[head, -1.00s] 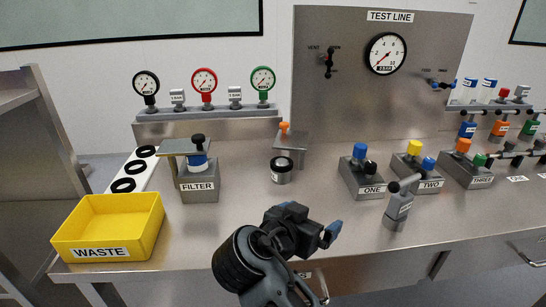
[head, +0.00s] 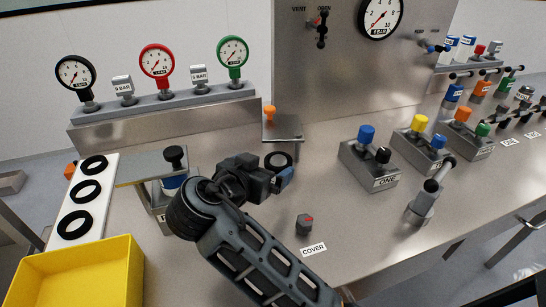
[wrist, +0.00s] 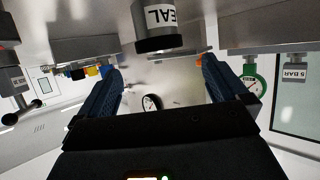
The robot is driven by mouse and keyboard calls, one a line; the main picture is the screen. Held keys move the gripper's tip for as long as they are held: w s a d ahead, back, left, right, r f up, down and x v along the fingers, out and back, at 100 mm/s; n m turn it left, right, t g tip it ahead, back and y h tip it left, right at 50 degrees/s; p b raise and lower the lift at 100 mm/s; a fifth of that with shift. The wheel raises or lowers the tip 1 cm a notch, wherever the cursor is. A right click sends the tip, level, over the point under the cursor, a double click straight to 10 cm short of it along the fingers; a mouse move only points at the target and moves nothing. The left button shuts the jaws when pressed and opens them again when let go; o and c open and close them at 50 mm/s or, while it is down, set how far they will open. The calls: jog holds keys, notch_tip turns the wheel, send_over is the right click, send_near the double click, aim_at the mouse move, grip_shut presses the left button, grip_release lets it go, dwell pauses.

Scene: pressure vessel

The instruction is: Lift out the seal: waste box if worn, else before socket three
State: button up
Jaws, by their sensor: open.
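My gripper (head: 284,180) is open, with both blue fingers apart in the wrist view (wrist: 163,82). A grey cylinder labelled SEAL (wrist: 160,17) shows upside down just beyond the fingertips, apart from them, with a black ring (wrist: 162,44) at its top end. In the head view the cylinder's dark ring top (head: 279,158) shows just behind my gripper, which hides most of its body. The ring's wear cannot be told. The yellow waste box (head: 75,285) is at the lower left, partly cut off. The third block (head: 462,138), with orange and green knobs, is at the right.
A white strip with several black rings (head: 80,191) and the filter stand (head: 148,168) are left of my arm. A small knob with a COVER label (head: 304,224) is in front. Block one (head: 372,167) and a grey valve (head: 423,203) are right. Bench between is bare.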

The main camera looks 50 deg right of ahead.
aim_at(277, 161)
jog(key=shift+p+x, duration=0.9)
jog(key=shift+x, duration=2.15)
jog(key=shift+f, duration=0.1)
jog(key=c, duration=1.1)
jog(key=shift+r, duration=0.7)
notch_tip(277, 161, up, 3)
jog(key=shift+f+b, duration=0.15)
jog(key=shift+b, duration=0.4)
jog(key=s+d+r+b, duration=0.1)
jog(key=s+d+r, duration=0.6)
jog(key=s, duration=0.2)
jog(key=shift+s, duration=0.2)
